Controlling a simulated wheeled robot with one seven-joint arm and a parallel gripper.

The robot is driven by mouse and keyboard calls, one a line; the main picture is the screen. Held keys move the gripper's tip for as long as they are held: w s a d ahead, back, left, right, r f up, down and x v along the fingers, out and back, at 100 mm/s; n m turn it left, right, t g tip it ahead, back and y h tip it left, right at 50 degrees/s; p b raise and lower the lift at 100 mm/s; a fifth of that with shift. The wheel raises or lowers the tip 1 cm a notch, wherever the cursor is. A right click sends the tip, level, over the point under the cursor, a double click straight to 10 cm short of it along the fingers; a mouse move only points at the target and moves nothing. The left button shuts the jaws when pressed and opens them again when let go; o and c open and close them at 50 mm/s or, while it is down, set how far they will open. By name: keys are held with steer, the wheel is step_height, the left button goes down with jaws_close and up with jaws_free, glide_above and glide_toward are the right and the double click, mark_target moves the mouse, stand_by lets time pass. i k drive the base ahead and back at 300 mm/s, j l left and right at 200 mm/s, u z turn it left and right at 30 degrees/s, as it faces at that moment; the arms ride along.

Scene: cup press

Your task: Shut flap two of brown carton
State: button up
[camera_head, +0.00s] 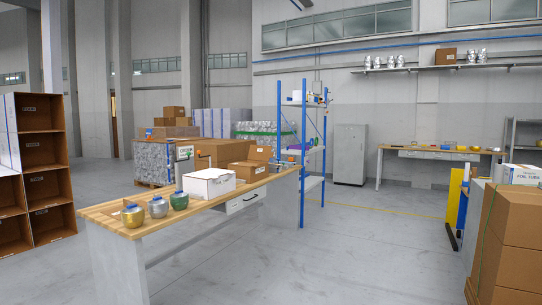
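A small brown carton (248,173) stands on the wooden workbench (104,213), toward its far end. One flap (260,153) stands up at the carton's back. I cannot tell how its other flaps lie at this size, nor which flap is number two. A white box (208,183) stands in front and to the left of the carton. My gripper is not in view.
Gold, silver and green jars (157,207) stand on the near end of the bench. A blue-posted shelf rack (304,150) stands beyond the far end. Stacked cartons (507,240) are at the right. The middle floor (350,250) is clear.

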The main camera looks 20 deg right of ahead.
mark_target(256, 152)
steer(key=i+l+z, duration=0.3)
steer(key=i+z, duration=0.25)
steer(key=i, duration=0.2)
steer(key=i+z, duration=0.3)
steer(key=i, duration=3.75)
steer(key=i+l+u, duration=0.1)
steer(key=i+u, duration=0.2)
steer(key=i, duration=0.3)
steer(key=i+l+u, duration=0.25)
steer(key=i, duration=0.3)
steer(key=i+l+u, duration=0.3)
steer(key=i, duration=0.3)
steer(key=i+l+u, duration=0.25)
steer(key=i+l, duration=0.2)
steer(key=i, duration=0.05)
